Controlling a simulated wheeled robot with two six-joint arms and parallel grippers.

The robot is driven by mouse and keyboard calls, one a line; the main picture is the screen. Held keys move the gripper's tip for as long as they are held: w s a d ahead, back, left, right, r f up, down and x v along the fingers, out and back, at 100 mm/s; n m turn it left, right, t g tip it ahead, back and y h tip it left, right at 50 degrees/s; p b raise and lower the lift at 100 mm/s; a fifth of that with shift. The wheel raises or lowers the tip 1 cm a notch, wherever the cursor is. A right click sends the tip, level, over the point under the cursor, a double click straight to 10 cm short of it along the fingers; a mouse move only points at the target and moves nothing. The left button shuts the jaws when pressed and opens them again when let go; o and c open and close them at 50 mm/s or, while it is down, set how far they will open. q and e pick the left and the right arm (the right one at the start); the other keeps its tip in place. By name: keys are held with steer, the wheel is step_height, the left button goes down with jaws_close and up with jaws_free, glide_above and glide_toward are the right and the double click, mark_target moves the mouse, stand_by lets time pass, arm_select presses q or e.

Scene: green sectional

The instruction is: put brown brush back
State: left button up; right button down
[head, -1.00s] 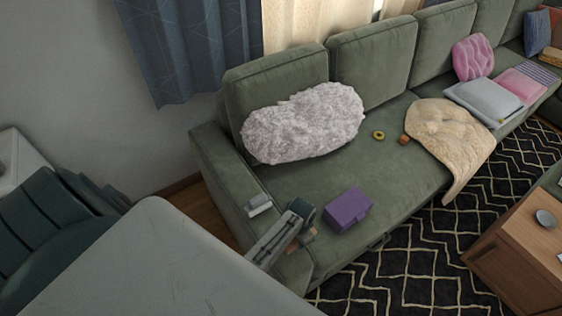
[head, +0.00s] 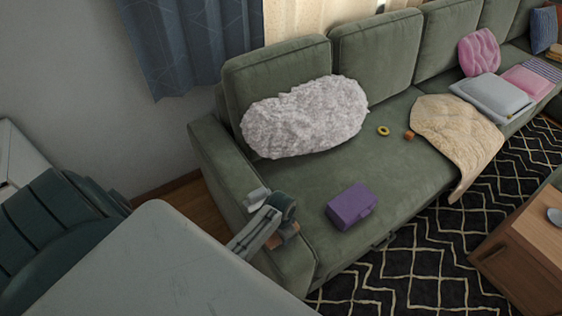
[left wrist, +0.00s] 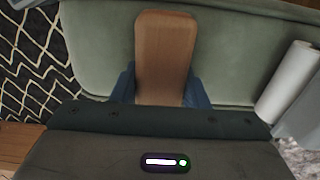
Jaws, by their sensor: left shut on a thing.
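The brown brush shows in the left wrist view as a flat wooden piece (left wrist: 165,50) with a rounded end, between the blue fingers of my left gripper (left wrist: 161,88). My left gripper is shut on it. In the head view my left gripper (head: 286,222) is over the near end of the green sofa, by the armrest, with a bit of brown (head: 290,233) at its jaws. Any bristles are hidden. I cannot tell whether the brush touches the sofa. My right gripper is not in view.
A white roll (left wrist: 289,80) lies close beside my left gripper, at the sofa's armrest (head: 222,165). A purple box (head: 350,206) sits on the seat to the right. A fluffy grey cushion (head: 305,117), a yellow ring (head: 383,131) and a small orange item (head: 409,135) lie farther back.

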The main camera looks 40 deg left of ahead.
arm_select(q)
steer(key=shift+r, duration=0.1)
steer(key=o, duration=1)
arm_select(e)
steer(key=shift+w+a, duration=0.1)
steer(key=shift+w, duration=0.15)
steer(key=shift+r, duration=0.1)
arm_select(q)
steer(key=shift+r, duration=0.15)
step_height(320, 180, up, 11)
steer(key=shift+r+b, duration=0.1)
steer(key=shift+b, duration=0.5)
steer(key=shift+r, duration=0.25)
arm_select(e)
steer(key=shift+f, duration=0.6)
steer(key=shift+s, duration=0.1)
